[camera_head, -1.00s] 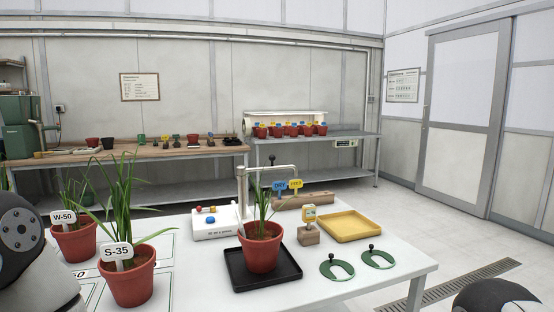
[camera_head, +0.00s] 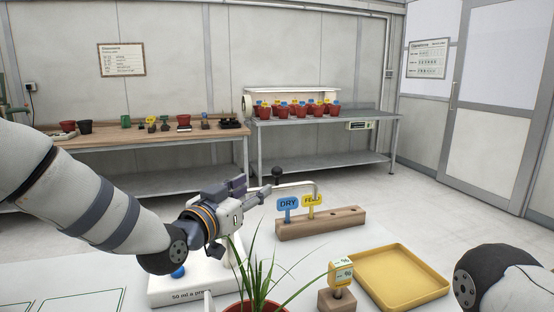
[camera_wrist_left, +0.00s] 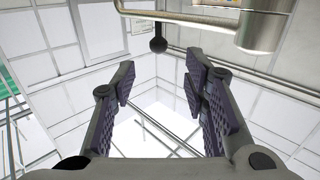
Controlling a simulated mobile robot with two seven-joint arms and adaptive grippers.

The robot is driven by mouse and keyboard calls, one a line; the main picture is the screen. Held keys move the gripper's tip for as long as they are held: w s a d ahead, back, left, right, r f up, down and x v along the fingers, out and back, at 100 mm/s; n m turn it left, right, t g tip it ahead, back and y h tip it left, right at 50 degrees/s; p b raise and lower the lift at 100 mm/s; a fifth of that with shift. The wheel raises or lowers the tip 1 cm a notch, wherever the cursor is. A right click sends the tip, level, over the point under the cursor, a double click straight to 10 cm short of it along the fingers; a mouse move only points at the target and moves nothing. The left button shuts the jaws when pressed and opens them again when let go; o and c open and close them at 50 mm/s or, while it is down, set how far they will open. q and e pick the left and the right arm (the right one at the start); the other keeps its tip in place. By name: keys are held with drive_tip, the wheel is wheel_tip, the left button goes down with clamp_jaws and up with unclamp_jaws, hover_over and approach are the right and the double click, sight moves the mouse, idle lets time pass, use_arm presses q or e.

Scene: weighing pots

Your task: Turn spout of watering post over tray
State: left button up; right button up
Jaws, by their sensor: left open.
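The watering post's spout (camera_head: 300,184) is a thin metal pipe that bends down at its right end, near the label holder. A black ball knob (camera_head: 278,173) stands above it. My left gripper (camera_head: 262,192) is open beside the knob and hides much of the post. In the left wrist view the knob (camera_wrist_left: 158,44) is just beyond the open fingers, with nothing between them; the pipe (camera_wrist_left: 180,17) and a metal cylinder (camera_wrist_left: 264,28) are at the top. The yellow tray (camera_head: 384,274) lies empty at the right. My right gripper is not in view.
A plant (camera_head: 262,270) in a red pot stands at the bottom, partly cut off. A wooden block with DRY (camera_head: 288,203) and yellow labels is behind it. A white box (camera_head: 180,288) is under my left arm.

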sight(275, 174)
use_arm(q)
drive_tip(key=b+x, duration=0.2)
drive_tip(key=x, duration=0.8)
drive_tip(key=shift+w+d+f, duration=0.15)
drive_tip(key=shift+d+f, duration=0.05)
drive_tip(key=shift+w+d+r+b, duration=0.2)
drive_tip(key=shift+w+b, duration=0.1)
drive_tip(key=shift+w+r, duration=0.25)
drive_tip(key=shift+r, duration=0.05)
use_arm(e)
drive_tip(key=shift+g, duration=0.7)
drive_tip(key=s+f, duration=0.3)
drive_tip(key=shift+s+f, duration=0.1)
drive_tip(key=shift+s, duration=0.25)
use_arm(q)
drive_tip(key=shift+c, duration=0.6)
clamp_jaws()
